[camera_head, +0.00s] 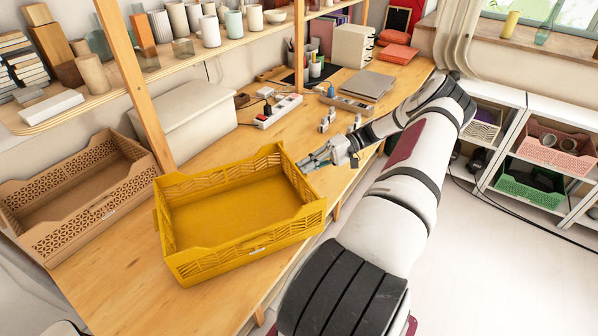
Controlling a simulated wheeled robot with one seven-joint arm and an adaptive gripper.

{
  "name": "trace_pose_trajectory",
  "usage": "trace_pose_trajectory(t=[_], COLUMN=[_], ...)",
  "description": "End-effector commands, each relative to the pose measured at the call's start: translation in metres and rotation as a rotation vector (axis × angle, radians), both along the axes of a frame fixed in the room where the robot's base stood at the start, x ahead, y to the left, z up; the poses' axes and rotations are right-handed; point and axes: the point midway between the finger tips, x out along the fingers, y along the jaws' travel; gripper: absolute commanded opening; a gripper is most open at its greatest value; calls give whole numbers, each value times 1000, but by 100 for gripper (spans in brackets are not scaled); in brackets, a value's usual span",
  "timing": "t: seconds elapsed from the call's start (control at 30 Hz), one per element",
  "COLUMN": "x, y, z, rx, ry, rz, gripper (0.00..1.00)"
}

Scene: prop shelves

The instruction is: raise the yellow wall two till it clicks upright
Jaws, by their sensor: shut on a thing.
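The yellow crate (236,208) sits on the wooden bench, left of my gripper. Its back wall (222,176) and front wall (245,252) stand up. The right wall (300,184) also stands up, along the floor's right side. My gripper (306,163) is at the top edge of this right wall, near the back right corner, shut on it. The fingers partly hide the edge there. I cannot tell whether the wall's corners are latched. No number marks the walls.
A brown crate (85,192) stands left, close to the yellow one. Behind are a white box (190,118), a shelf post (135,85) and a power strip (278,110). The bench in front of the brown crate is clear.

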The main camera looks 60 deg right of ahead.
Motion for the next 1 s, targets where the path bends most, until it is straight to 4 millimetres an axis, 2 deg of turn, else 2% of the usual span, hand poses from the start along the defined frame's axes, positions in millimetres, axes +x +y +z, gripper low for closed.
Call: trace_pose_trajectory(t=[0.03, 0.1, 0.73, 0.8, 0.83, 1.0], x=[-3, -4, -6, -6, -6, -6], y=[-2, -4, -4, -4, -4, -5], z=[-7, -9, -13, -14, -14, -11], rx=[-9, -10, -6, -6, -6, -6], ry=[10, 13, 17, 17, 17, 14], rz=[-2, -4, -1, -2, -2, 0], gripper=[0, 0, 0, 20, 27, 28])
